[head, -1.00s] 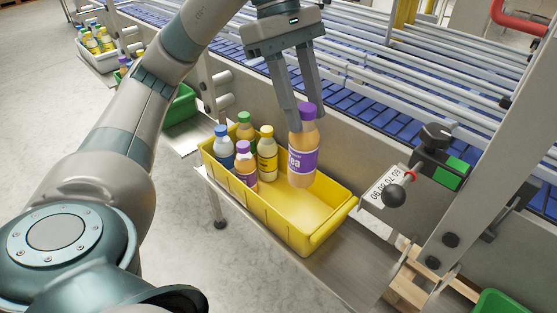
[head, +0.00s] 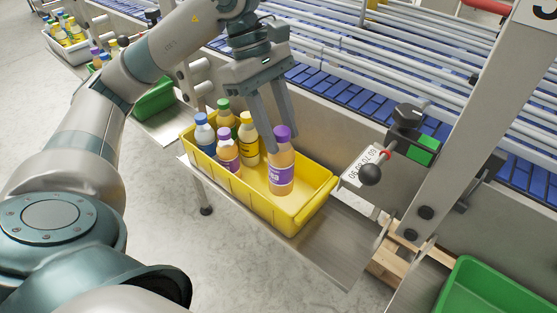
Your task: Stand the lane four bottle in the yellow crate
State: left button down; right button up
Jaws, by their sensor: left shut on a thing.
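The yellow crate (head: 262,207) stands on a metal shelf beside the conveyor. My left gripper (head: 282,146) is shut on an orange bottle (head: 281,178) with a purple cap and purple label, gripped near its top. This bottle is upright, inside the crate's outline, right of the other bottles. Whether its base touches the crate floor cannot be told. At the crate's left end stand a blue-capped bottle (head: 205,136), a green-capped bottle (head: 225,119), a yellow bottle (head: 248,140) and another purple-capped bottle (head: 228,152). My right gripper is not in view.
The crate's right part is empty. A post with a black knob (head: 371,174) and a green block (head: 421,150) stands right of the crate. The conveyor (head: 350,92) runs behind. Green crates stand at left (head: 155,98) and lower right (head: 482,290).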

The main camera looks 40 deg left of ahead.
aim_at(279, 167)
pick_arm(q)
jog(key=shift+f+p, duration=0.55)
jog(key=shift+f, duration=2.25)
jog(key=shift+f+p, duration=0.65)
jog(key=shift+f, duration=1.55)
jog(key=c, duration=1.2)
grip_release()
jog(key=shift+o, duration=0.2)
